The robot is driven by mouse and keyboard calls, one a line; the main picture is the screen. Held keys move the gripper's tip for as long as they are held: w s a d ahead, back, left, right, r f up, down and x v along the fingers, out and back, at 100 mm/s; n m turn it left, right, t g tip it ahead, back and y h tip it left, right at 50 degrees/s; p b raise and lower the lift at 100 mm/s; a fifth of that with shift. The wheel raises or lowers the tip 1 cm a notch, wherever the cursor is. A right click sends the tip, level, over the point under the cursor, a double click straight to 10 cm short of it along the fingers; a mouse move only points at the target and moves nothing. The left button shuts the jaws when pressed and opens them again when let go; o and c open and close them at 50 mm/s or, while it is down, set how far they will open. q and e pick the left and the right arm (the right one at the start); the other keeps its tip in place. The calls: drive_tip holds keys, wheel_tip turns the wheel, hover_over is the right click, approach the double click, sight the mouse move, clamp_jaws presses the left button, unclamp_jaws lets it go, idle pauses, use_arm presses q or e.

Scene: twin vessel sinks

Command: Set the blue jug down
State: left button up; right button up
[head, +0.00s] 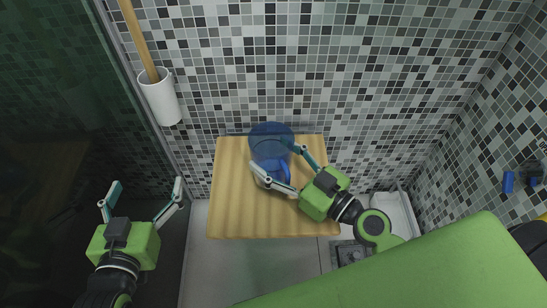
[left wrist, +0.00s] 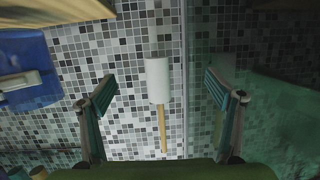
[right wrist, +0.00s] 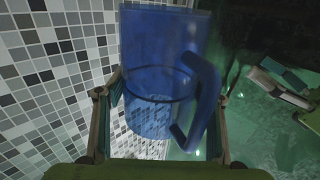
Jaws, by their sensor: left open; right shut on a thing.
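The blue jug (head: 270,140) is see-through and stands over the far part of the wooden board (head: 235,215) in the head view. My right gripper (head: 272,156) is shut on the blue jug, with a finger on each side. In the right wrist view the jug (right wrist: 160,60) fills the space between the fingers, its handle on the right. I cannot tell whether its base touches the board. My left gripper (head: 148,188) is open and empty at the left, well apart from the jug. A blue part at the left wrist view's left edge looks like the jug (left wrist: 25,65).
A white holder (head: 161,98) with a wooden handle hangs on the tiled wall (head: 350,60), left of the board. Dark glass is at the left. A white basin-like thing (head: 393,208) lies right of the board. The board's near part is clear.

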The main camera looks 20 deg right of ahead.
drive_tip(key=shift+f+b, duration=0.35)
drive_tip(key=shift+f, duration=0.05)
use_arm(q)
drive_tip(key=r+t, duration=0.1)
drive_tip(key=w+r, duration=0.1)
drive_tip(key=r, duration=0.1)
drive_tip(key=d+r+t, duration=0.1)
drive_tip(key=shift+w+r+t+h, duration=0.3)
drive_tip(key=shift+w+r+h, duration=0.05)
drive_tip(key=shift+w+h, duration=0.05)
drive_tip(key=shift+r, duration=0.15)
use_arm(e)
drive_tip(key=shift+f, duration=0.15)
use_arm(q)
wheel_tip(320, 180, up, 2)
drive_tip(key=shift+d+r+t+h, duration=0.1)
drive_tip(key=shift+r+t+h, duration=0.2)
drive_tip(key=shift+t, duration=0.4)
drive_tip(key=shift+s+r+b, duration=0.1)
drive_tip(key=shift+r+b, duration=0.3)
use_arm(e)
drive_tip(key=shift+s+f, duration=0.1)
drive_tip(key=shift+f, duration=0.15)
